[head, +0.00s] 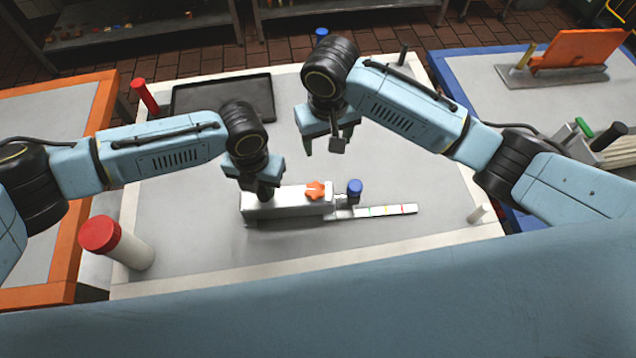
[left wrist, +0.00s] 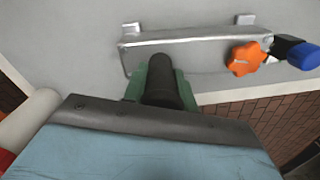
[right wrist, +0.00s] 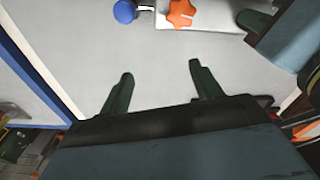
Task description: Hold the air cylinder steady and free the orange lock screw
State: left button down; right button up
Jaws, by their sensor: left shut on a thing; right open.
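The air cylinder (head: 289,204) is a pale grey block lying on the table, with a rod and scale strip (head: 388,210) reaching right. The orange lock screw (head: 315,190) is a lobed knob on its right end; it also shows in the left wrist view (left wrist: 246,59) and the right wrist view (right wrist: 180,14). A blue knob (head: 354,187) stands just right of it. My left gripper (head: 262,194) is shut on the left part of the cylinder; its fingers partly hide it. My right gripper (right wrist: 157,88) is open and empty, above the table and behind the cylinder, apart from the screw.
A black tray (head: 222,97) and a red-handled tool (head: 145,97) are at the back left. A red-capped white bottle (head: 118,243) stands at the front left. A small white peg (head: 479,213) is at the right. Table around the scale strip is clear.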

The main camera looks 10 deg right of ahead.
aim_at(316, 190)
jog(key=s+r+n+t+y, duration=0.1)
jog(key=s+n+t+y, duration=0.2)
jog(key=s, duration=0.6)
jog(key=shift+n+h, duration=0.3)
jog(key=x, duration=1.1)
jog(key=shift+a+f, duration=0.15)
jog(key=shift+a, duration=0.2)
jog(key=c, duration=1)
jog(key=shift+o, duration=0.2)
